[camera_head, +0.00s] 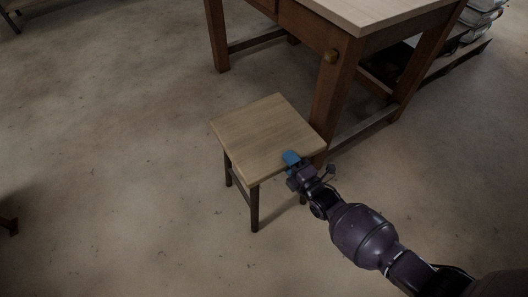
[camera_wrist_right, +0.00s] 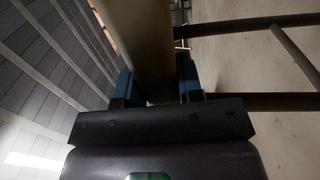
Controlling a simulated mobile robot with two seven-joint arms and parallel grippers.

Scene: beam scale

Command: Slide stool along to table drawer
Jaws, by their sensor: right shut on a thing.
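The stool (camera_head: 262,134) has a square light-wood seat and dark legs. It stands upright on the floor, close in front of the wooden table (camera_head: 385,10). My right gripper (camera_head: 291,158) is at the seat's near right edge, with a blue fingertip over the top. In the right wrist view the blue fingers (camera_wrist_right: 156,88) are on either side of the seat board (camera_wrist_right: 143,45), shut on it. My left gripper is not in view.
Table legs (camera_head: 334,95) stand just behind and right of the stool. A low shelf or pallet with stacked items (camera_head: 482,20) is at the upper right. The concrete floor (camera_head: 110,130) left of the stool is clear.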

